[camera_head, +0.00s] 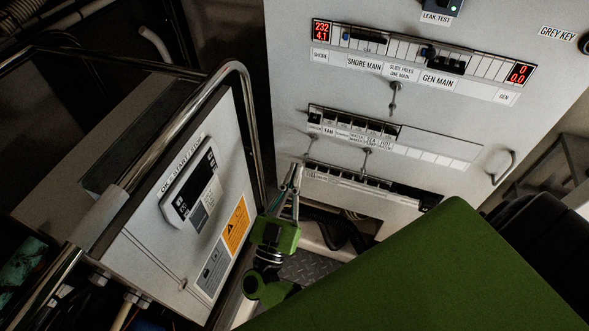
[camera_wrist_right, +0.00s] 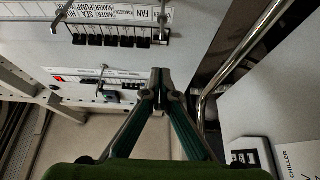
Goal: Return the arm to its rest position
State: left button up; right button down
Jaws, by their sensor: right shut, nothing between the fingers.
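My right gripper (camera_head: 291,180) is in the lower middle of the head view, pointing up toward the electrical panel (camera_head: 290,60). Its fingers are together with nothing between them. It is in the gap between the panel and the chiller box (camera_head: 150,225). The right wrist view shows the same gripper (camera_wrist_right: 160,75) with its fingertips meeting, in front of the panel's lower breaker rows. No contact with the panel can be made out. My left gripper is not in view.
A chrome rail (camera_head: 244,90) bends around the chiller box, close to the right gripper; it also shows in the wrist view (camera_wrist_right: 235,65). A metal handle (camera_head: 499,166) is at the panel's right. Breaker rows (camera_head: 365,128) and small latches project from the panel. Cables lie below it.

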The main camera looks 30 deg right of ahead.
jog(key=w+a+f+n+t+y, duration=0.2)
jog(key=a+f+n+y, duration=0.25)
jog(key=f+y, duration=0.35)
jog(key=w+a+f+n+t+y, duration=0.2)
jog(key=a+f+n+y, duration=0.1)
jog(key=f+n+y, duration=0.5)
jog(key=s+a+f+g+y, duration=0.1)
jog(key=s+f+g+y, duration=0.2)
jog(key=f, duration=0.6)
jog(key=s+a+f+g, duration=0.1)
jog(key=s+f+g, duration=0.25)
jog(key=f, duration=0.65)
jog(key=s+d+f+g, duration=0.3)
jog(key=s+f+g, duration=0.3)
jog(key=s+f, duration=0.8)
jog(key=s+d+f+g, duration=0.2)
jog(key=s+d+g, duration=0.1)
jog(key=s, duration=0.7)
jog(key=s+d+f+g+h, duration=0.1)
jog(key=s+d+f+g, duration=0.2)
jog(key=s, duration=0.7)
jog(key=shift+d+f, duration=0.2)
jog(key=shift+d, duration=0.35)
